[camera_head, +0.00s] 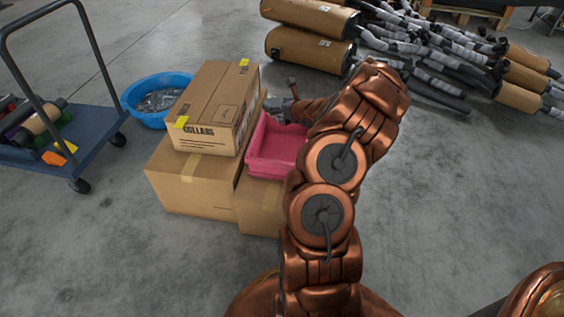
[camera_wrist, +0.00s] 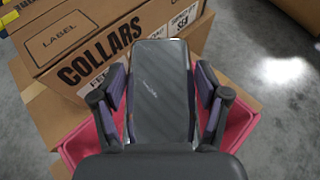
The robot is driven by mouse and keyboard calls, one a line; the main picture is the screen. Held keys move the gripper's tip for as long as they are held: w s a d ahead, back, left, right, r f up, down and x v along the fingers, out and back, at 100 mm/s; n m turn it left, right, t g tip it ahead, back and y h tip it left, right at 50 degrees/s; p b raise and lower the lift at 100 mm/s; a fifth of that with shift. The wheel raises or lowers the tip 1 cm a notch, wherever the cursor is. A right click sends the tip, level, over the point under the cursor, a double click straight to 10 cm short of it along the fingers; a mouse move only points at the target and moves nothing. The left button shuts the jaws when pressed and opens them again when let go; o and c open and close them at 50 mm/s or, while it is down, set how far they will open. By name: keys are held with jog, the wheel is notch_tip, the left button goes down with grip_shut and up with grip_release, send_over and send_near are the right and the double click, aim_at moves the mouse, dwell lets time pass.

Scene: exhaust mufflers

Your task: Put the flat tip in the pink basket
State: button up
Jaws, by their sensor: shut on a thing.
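My gripper is partly hidden there, just behind the basket. The basket's inside is mostly covered in the wrist view.
A carton marked COLLARS (camera_head: 213,105) stands close beside the basket on a larger box (camera_head: 190,185). A blue tub (camera_head: 150,118) of metal parts and a blue cart (camera_head: 70,145) are to the left. Mufflers (camera_head: 310,50) lie behind.

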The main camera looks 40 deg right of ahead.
jog(key=shift+s+d+f+h+b, duration=0.3)
jog(key=shift+d+f, duration=0.4)
notch_tip(320, 180, down, 10)
jog(key=b, duration=0.3)
jog(key=shift+r, duration=0.25)
jog(key=shift+f+b, duration=0.35)
jog(key=shift+f, duration=0.35)
jog(key=o, duration=1.5)
jog(key=shift+f, duration=0.15)
jog(key=shift+r, duration=0.35)
